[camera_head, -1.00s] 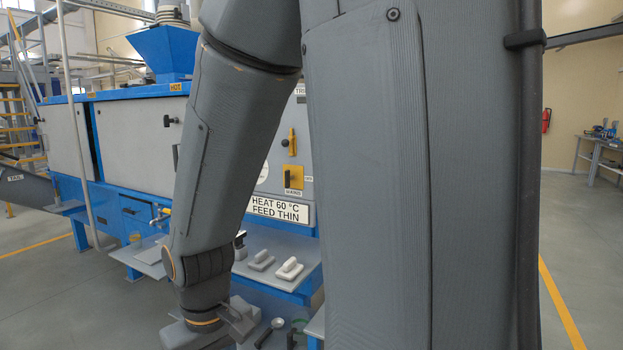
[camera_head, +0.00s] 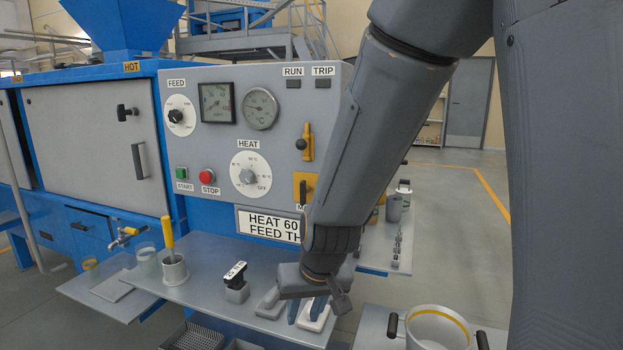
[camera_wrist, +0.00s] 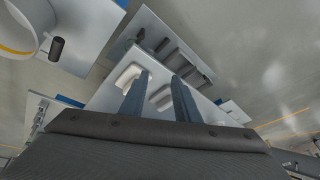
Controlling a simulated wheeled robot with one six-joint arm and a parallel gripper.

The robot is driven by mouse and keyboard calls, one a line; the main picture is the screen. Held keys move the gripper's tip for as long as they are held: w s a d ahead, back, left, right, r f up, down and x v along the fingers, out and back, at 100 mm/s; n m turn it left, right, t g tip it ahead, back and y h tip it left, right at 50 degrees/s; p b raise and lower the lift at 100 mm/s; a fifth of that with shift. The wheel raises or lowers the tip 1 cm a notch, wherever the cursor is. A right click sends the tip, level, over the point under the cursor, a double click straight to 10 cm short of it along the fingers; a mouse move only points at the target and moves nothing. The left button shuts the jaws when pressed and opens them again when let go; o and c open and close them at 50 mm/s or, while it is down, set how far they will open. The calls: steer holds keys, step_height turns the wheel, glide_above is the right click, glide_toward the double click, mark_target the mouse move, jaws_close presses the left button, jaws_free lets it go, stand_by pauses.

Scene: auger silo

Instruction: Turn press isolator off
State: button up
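A yellow switch plate with a dark upright handle (camera_head: 305,188) is on the right of the grey control panel in the head view. My arm covers its right side and most of the label below it, so I cannot read its name. A yellow lever (camera_head: 305,142) sits above it on the same panel. My gripper (camera_head: 306,311) hangs low over the shelf, below and in front of the panel, apart from both. In the wrist view my gripper (camera_wrist: 160,92) has its two fingers spread with nothing held; the shelf with pale blocks lies beyond them.
The panel also has a FEED dial (camera_head: 177,115), HEAT dial (camera_head: 249,175), green START (camera_head: 182,172) and red STOP (camera_head: 207,176) buttons. The shelf (camera_head: 205,290) holds a cup with a yellow-handled tool (camera_head: 172,262) and pale blocks. A pot (camera_head: 436,330) stands at the lower right.

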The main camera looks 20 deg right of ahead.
steer(key=w+a+r+m+t+p, duration=0.15)
steer(key=w+r+t, duration=0.25)
steer(key=w, duration=0.6)
steer(key=m+t+h+p, duration=0.45)
steer(key=t+h, duration=0.25)
steer(key=h, duration=0.5)
glide_toward(301, 185)
steer(key=x, duration=0.4)
steer(key=shift+m, duration=0.4)
steer(key=p+x, duration=0.1)
steer(key=x, duration=0.6)
steer(key=shift+f+p, duration=0.1)
steer(key=shift+p, duration=0.2)
jaws_close()
